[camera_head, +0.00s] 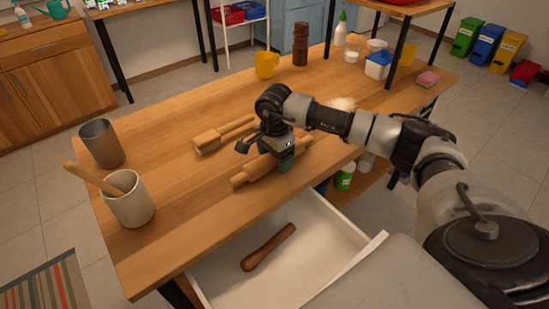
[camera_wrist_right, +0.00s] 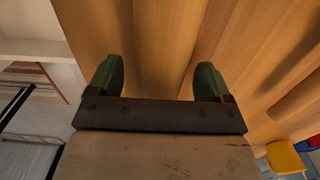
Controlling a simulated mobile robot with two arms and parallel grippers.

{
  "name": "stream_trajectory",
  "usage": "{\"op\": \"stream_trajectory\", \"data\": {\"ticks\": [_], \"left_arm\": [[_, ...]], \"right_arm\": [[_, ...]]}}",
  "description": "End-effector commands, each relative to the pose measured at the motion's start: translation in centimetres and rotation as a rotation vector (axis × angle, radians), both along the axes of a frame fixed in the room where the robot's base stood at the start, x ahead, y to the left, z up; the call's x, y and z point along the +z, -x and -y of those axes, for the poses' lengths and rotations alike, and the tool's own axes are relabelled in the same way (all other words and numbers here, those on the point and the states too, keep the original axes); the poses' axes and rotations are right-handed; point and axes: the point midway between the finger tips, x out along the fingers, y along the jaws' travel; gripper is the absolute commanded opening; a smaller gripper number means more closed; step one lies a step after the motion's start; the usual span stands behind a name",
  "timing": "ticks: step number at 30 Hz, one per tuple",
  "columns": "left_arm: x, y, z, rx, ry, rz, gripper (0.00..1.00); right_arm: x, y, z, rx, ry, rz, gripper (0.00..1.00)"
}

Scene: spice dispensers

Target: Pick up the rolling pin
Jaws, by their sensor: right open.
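The light wooden rolling pin (camera_head: 260,171) lies on the wooden table near its front edge, above the open drawer. My right gripper (camera_head: 277,153) is at the pin from above, with its green fingertips open on either side of it. In the right wrist view, the pin (camera_wrist_right: 162,50) runs between the two fingertips (camera_wrist_right: 157,80), with a gap visible at each side. The gripper hides part of the pin in the head view. My left gripper is not in view.
A wooden utensil (camera_head: 222,135) lies just behind the pin. A grey cup (camera_head: 101,144) and a white cup (camera_head: 129,200) stand at the left. The open drawer (camera_head: 215,280) holds a dark wooden object (camera_head: 268,247). A yellow mug (camera_head: 267,65) stands behind.

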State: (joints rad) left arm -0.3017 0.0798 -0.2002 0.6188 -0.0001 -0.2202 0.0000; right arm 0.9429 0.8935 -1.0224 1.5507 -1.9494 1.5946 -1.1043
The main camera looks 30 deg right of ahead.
Motion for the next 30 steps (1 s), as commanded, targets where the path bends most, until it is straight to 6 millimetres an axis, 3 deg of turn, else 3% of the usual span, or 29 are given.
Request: {"op": "stream_trajectory", "data": {"ticks": [2, 13, 25, 30], "left_arm": [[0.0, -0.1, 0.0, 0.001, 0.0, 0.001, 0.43], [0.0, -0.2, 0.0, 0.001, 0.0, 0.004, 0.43], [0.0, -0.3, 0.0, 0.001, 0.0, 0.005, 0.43], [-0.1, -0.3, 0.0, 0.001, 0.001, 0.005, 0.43]], "right_arm": [[0.0, 0.0, 0.0, 0.0, 0.0, 0.0, 0.77], [0.1, 0.0, 0.0, -0.001, 0.0, 0.0, 0.21], [0.3, 0.0, 0.0, -0.001, -0.001, 0.002, 0.18], [1.5, -0.1, 0.0, -0.001, -0.001, 0.003, 0.17]]}}
